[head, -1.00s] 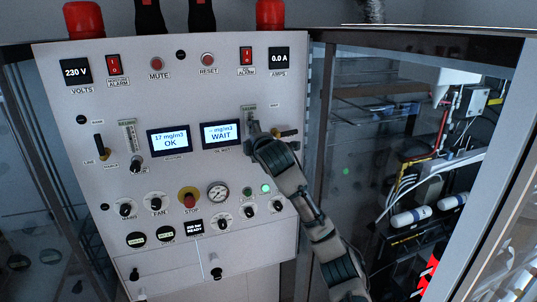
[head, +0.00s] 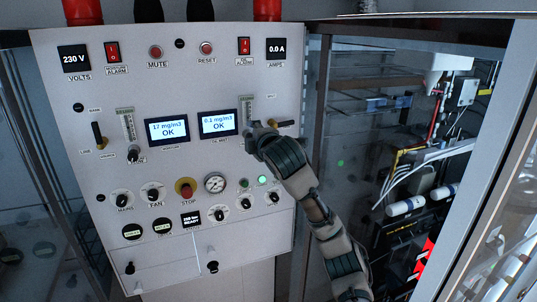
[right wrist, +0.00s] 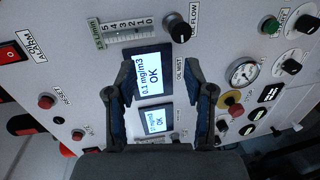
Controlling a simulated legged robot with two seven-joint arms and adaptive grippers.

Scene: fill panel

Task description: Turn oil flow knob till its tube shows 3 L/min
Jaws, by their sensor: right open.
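The oil flow knob (right wrist: 178,27) is black and round, beside the word FLOW at the top of the right wrist view. Its flow tube (right wrist: 125,29), with a 0 to 5 L/min scale, lies left of it there; I cannot make out its reading. In the head view the tube (head: 246,108) stands right of the oil mist display, and my right gripper hides the knob. My right gripper (right wrist: 168,76) is open and empty; its fingers frame the oil mist display (right wrist: 153,73), apart from the knob. It also shows in the head view (head: 256,131). My left gripper is out of view.
A second flow tube (head: 127,125) and knob (head: 138,154) are at the panel's left. A lever (head: 284,123) sits close right of my gripper. The red stop button (head: 186,188) and gauge (head: 215,183) are lower. A glass-sided cabinet (head: 400,110) stands right.

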